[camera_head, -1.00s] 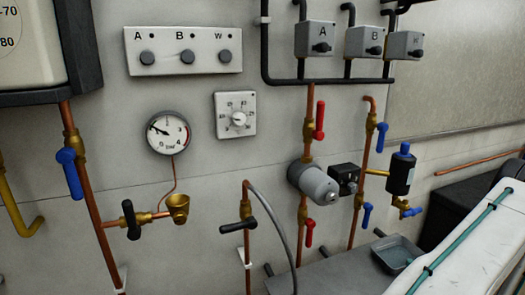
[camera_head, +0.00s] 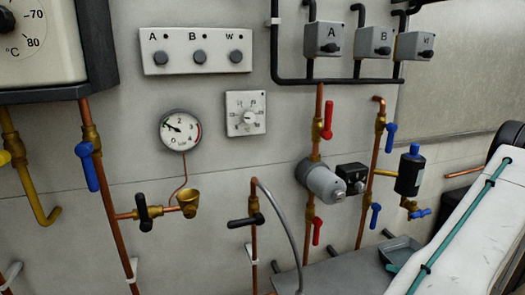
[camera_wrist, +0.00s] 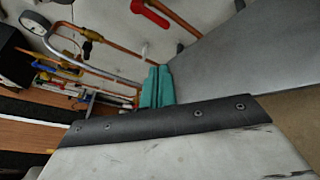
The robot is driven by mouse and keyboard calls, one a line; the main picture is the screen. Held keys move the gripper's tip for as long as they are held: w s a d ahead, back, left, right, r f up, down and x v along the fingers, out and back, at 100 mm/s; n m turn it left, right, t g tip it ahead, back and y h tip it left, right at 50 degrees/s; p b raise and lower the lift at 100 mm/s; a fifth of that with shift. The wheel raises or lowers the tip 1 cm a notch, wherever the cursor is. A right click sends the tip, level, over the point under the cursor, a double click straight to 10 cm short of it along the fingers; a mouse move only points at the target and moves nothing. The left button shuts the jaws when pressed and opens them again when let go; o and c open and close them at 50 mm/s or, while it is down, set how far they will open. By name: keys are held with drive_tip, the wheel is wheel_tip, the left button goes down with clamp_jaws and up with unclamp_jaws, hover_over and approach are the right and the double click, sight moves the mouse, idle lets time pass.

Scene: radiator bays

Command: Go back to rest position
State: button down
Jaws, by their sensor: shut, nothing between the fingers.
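My gripper (camera_wrist: 155,86) shows in the wrist view as two teal fingers pressed together, shut and empty. It is apart from the pipework behind it. In the head view my white arm with a teal line crosses the lower right, in front of the bench. The fingers cannot be made out clearly there.
The wall carries a pressure gauge (camera_head: 180,131), a dial thermostat (camera_head: 246,113), a button panel (camera_head: 195,50), a grey pump (camera_head: 321,181) and copper pipes with red, blue and black valve handles. A grey tray (camera_head: 402,248) sits on the bench (camera_head: 345,272) beside my arm.

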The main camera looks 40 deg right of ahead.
drive_tip(key=w+a+r+n+g+y, duration=0.25)
drive_tip(key=a+r+n+g, duration=0.2)
drive_tip(key=a+n, duration=0.3)
drive_tip(key=w+a+r+n+g+y, duration=0.2)
drive_tip(key=w+a+r+n+g, duration=0.2)
drive_tip(key=a+r+n, duration=0.3)
drive_tip(key=w+a+r+n+g+y, duration=0.25)
drive_tip(key=a+r+n+g, duration=0.25)
drive_tip(key=a+n, duration=0.3)
drive_tip(key=s+a+r+n+h, duration=0.1)
drive_tip(key=a+r+n+h, duration=0.4)
drive_tip(key=a+n, duration=0.5)
drive_tip(key=s+a+r+n+h, duration=0.2)
drive_tip(key=a+r+n+h, duration=0.2)
drive_tip(key=a+r+n, duration=0.4)
drive_tip(key=a+n, duration=0.2)
drive_tip(key=a, duration=0.1)
drive_tip(key=shift+a+r+g+h, duration=0.2)
drive_tip(key=shift+r+g+h, duration=0.05)
drive_tip(key=shift+g+h, duration=0.15)
drive_tip(key=shift+s, duration=0.1)
